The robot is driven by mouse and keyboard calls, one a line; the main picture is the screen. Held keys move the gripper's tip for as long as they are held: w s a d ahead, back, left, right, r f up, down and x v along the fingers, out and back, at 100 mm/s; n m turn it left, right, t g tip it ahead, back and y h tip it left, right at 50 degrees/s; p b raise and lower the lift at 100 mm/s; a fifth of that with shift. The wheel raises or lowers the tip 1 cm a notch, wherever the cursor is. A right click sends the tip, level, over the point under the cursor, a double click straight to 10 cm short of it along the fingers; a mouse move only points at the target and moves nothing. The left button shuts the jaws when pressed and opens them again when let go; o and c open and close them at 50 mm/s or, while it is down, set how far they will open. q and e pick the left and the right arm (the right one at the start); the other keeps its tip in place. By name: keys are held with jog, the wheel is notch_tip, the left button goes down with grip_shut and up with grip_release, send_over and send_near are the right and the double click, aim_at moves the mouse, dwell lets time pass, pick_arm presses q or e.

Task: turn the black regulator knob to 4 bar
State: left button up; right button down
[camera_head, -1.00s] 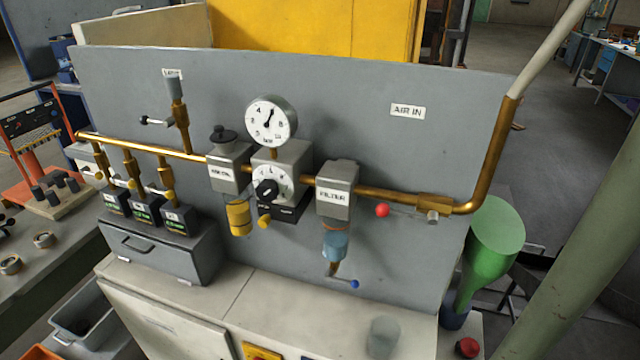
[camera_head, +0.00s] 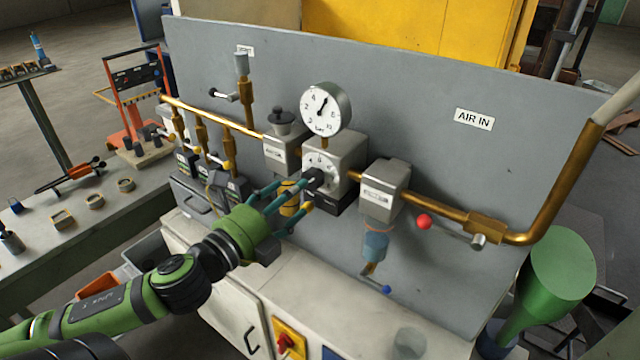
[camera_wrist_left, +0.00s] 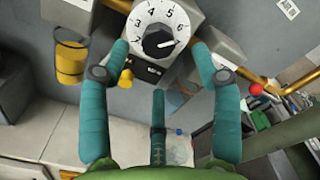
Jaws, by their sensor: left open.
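The black regulator knob (camera_head: 315,179) sits on a white numbered dial on the front of the grey regulator block (camera_head: 346,152). In the left wrist view the knob (camera_wrist_left: 158,43) shows its white mark pointing right, near the 7. The round pressure gauge (camera_head: 325,109) stands above it, its needle pointing up and slightly right, about 6. My left gripper (camera_head: 303,194) is open in front of the dial. In the wrist view two teal fingers flank the dial and a third finger (camera_wrist_left: 158,115) is below; no contact with the knob shows. My right gripper is not in view.
A brass pipe (camera_head: 232,127) runs across the grey panel. A red-knobbed lever (camera_head: 424,221) sticks out further right. The bench top below is mostly clear.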

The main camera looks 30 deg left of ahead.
aim_at(310, 190)
pick_arm(q)
jog(key=shift+w+d+b, duration=0.2)
jog(key=shift+w+b, duration=0.8)
jog(key=shift+w, duration=2.2)
jog(key=shift+s, duration=0.1)
jog(key=c, duration=1.1)
